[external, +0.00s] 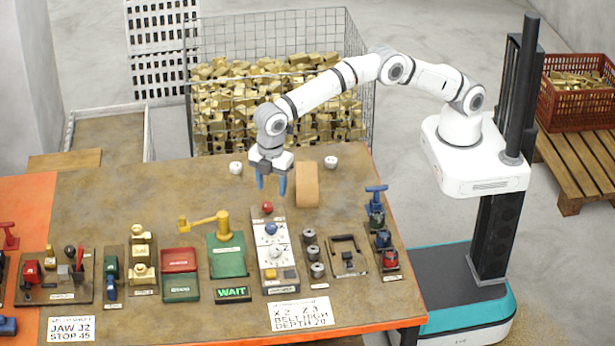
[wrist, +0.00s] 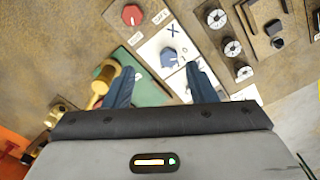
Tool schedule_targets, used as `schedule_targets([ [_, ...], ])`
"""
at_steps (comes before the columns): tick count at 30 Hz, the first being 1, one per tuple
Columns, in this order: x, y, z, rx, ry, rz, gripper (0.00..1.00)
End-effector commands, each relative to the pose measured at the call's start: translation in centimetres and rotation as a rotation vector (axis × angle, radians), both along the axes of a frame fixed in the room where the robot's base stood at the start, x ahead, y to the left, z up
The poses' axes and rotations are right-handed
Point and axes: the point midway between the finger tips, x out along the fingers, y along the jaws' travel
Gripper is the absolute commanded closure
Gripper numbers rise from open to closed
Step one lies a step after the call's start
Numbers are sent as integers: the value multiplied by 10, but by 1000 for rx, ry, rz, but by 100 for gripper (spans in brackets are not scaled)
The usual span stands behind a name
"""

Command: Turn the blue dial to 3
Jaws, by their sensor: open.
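My gripper (external: 271,184) is open and empty, pointing down above the table, behind the panel and apart from the dial. Its two blue fingers also show in the wrist view (wrist: 159,70).
A green block (external: 227,255) with a brass lever (external: 205,222) stands left of the panel. Grey round knobs (external: 312,253) stand right of it. A tan block (external: 307,185) and two white cups (external: 331,162) are near my gripper. A card (external: 302,314) reads X 2, Z 3.

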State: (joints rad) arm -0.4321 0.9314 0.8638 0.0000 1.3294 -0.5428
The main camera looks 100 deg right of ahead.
Motion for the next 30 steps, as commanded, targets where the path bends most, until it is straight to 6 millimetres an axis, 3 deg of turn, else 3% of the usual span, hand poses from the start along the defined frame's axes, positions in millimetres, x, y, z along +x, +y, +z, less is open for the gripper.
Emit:
schedule_targets([
  [3, 5, 20, -20, -6, 10, 49, 49],
  [7, 6, 28, -31, -8, 16, 71, 49],
  [11, 6, 29, -43, -8, 18, 74, 49],
  [21, 6, 29, -94, -9, 17, 73, 49],
  [30, 6, 28, -109, -8, 15, 72, 49],
])
